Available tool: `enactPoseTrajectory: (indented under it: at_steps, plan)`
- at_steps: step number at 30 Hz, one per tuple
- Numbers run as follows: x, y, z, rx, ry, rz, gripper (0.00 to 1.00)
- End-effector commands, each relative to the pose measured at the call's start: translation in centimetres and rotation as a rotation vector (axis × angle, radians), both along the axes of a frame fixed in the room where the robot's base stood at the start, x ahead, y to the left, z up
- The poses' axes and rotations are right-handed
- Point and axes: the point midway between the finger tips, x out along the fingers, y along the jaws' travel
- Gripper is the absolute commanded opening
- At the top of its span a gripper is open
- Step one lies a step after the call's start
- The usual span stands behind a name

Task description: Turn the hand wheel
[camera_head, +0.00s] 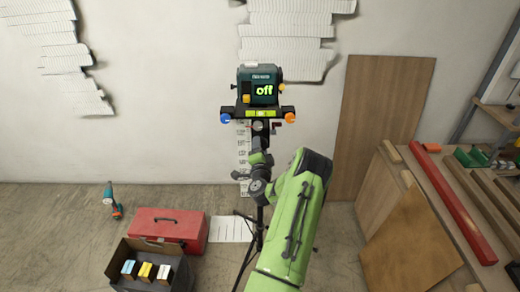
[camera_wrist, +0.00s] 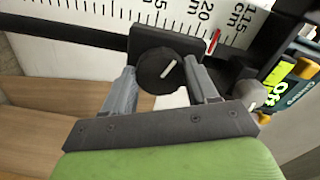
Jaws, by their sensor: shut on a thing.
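The hand wheel (camera_wrist: 158,75) is a round black knob with a white line on its face, seen in the wrist view. It sits on a dark block in front of a white cm scale (camera_wrist: 100,15) with a red pointer (camera_wrist: 214,41). My gripper (camera_wrist: 162,70) is shut on the hand wheel, one grey finger on each side. In the head view a dark green device (camera_head: 259,84) on a tripod shows "off" in green. My arm reaches up to the post under it, and the hand wheel is hidden or too small to tell there.
A red toolbox (camera_head: 170,227) and an open dark box (camera_head: 128,262) with small packs stand on the floor at left. A teal and orange tool (camera_head: 112,200) stands near the wall. A wooden board (camera_head: 382,120) leans at right, beside a bench with a red bar (camera_head: 452,203).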

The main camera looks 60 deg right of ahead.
Motion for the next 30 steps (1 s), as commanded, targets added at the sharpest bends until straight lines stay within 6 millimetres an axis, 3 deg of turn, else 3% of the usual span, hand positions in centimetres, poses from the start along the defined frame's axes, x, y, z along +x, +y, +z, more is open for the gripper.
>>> enactPoseTrajectory:
  at_steps: [30]
  plan:
    - [-0.16,-0.06,0.26,0.438,-0.86,-0.004,0.28]
